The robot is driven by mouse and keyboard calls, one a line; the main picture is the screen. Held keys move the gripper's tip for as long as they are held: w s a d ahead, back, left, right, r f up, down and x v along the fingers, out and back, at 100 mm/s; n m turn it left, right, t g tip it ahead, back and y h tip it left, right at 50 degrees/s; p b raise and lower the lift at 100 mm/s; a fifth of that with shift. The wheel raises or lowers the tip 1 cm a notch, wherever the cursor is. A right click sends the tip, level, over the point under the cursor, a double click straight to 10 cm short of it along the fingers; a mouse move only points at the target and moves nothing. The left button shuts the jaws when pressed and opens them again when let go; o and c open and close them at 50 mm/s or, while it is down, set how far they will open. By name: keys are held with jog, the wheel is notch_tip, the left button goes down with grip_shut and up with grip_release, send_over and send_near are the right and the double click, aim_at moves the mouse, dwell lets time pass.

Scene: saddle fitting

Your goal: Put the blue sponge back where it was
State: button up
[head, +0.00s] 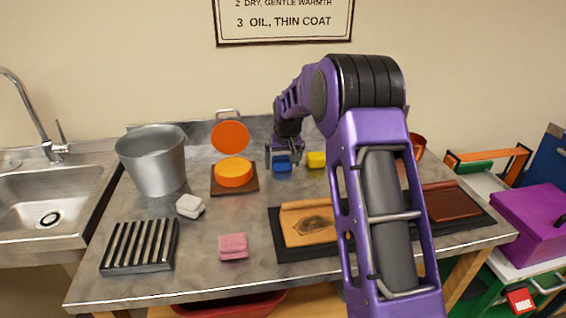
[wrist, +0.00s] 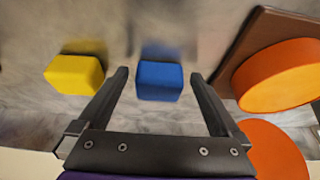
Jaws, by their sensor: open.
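The blue sponge (head: 282,164) sits on the metal table toward the back, between the orange tin and the yellow sponge. In the wrist view the blue sponge (wrist: 160,81) lies between and just beyond the tips of my gripper (wrist: 158,78). My gripper is open and no finger visibly touches the sponge. In the head view my gripper (head: 283,153) is right above or behind the blue sponge, and its fingers are hard to make out there.
A yellow sponge (head: 316,160) stands close on the right. An orange tin (head: 233,173) on a brown board is on the left. A white sponge (head: 190,206), a pink sponge (head: 233,247), a slatted rack (head: 140,246) and a metal bucket (head: 153,160) are also on the table.

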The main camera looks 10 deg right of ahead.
jog(key=p+v, duration=0.1)
jog(key=v, duration=1.1)
jog(key=shift+r, duration=0.1)
